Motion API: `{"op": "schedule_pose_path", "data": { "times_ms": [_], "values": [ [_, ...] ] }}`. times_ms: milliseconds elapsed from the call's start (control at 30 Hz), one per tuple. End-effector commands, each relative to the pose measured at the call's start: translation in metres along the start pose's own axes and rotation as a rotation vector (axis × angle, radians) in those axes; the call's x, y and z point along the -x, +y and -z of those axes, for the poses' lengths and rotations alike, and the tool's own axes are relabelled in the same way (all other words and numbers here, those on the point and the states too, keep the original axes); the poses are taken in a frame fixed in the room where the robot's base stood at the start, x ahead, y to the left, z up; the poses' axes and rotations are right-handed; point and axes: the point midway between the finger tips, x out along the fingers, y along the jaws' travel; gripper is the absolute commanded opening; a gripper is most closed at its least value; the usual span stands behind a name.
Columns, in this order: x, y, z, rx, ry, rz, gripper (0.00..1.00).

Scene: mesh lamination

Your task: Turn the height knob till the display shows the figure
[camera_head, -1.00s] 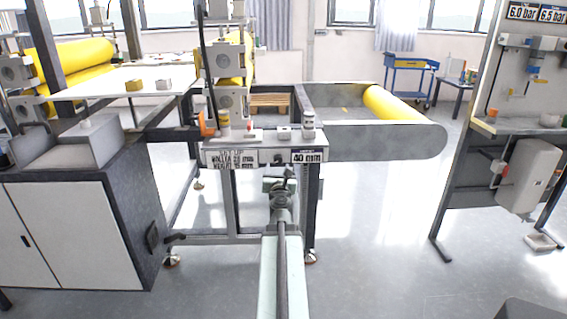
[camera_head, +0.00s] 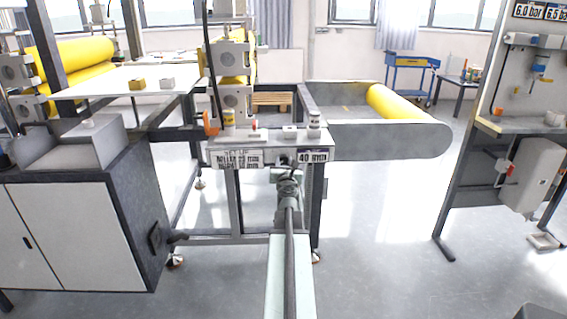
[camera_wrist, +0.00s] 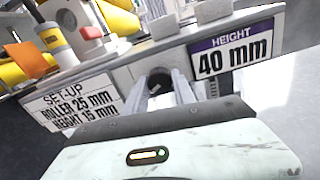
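The dark round height knob (camera_wrist: 158,79) is on the front of the grey panel, between the set-up sign and the height display. The height display (camera_wrist: 232,56) reads 40 mm; it also shows in the head view (camera_head: 313,157). The set-up sign (camera_wrist: 75,108) reads roller 25 mm, height 15 mm. My gripper (camera_wrist: 165,90) is open, its two pale fingers pointing at the panel with the knob between or just beyond their tips. I cannot tell whether they touch it. In the head view my arm hides most of the knob.
A grey cabinet (camera_head: 75,225) is at left, a wall-side stand (camera_head: 470,185) at right.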

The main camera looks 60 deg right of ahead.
Motion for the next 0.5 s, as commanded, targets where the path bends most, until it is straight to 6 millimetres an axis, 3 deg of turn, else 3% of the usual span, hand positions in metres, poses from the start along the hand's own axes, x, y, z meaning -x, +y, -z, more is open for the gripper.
{"op": "schedule_pose_path", "data": {
  "times_ms": [267,500],
  "values": [
    [0.0005,0.0011,0.0001,0.048,0.0,-0.005,0.0],
    [0.0007,0.0012,0.0001,0.199,0.0,-0.006,0.0]
  ]
}}
